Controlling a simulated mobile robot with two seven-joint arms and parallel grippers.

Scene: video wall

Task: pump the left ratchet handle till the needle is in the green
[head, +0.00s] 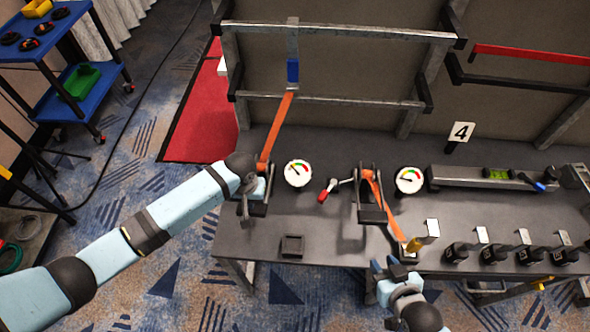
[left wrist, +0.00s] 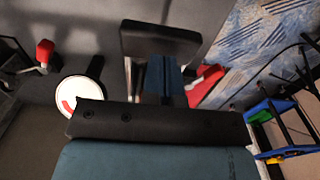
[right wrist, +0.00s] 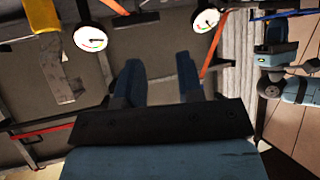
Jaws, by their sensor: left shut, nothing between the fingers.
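The left ratchet (head: 257,207) sits at the table's left end with an orange strap (head: 275,135) running up from it. My left gripper (head: 262,180) is at this ratchet and covers much of it, so its handle is hard to make out. In the left wrist view my left fingers (left wrist: 163,78) are together and empty, beside the ratchet's dark frame (left wrist: 158,40). The left gauge (head: 298,173) is white with red and green sectors; its needle appears to point up-left, off the green. My right gripper (head: 393,266) is open and empty at the table's front edge.
A second ratchet (head: 371,212) with a red-ended handle (head: 324,194) and a second gauge (head: 409,180) stand to the right. Several black clamps (head: 495,253) line the right front. A small dark block (head: 292,246) lies near the front left; the table around it is clear.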

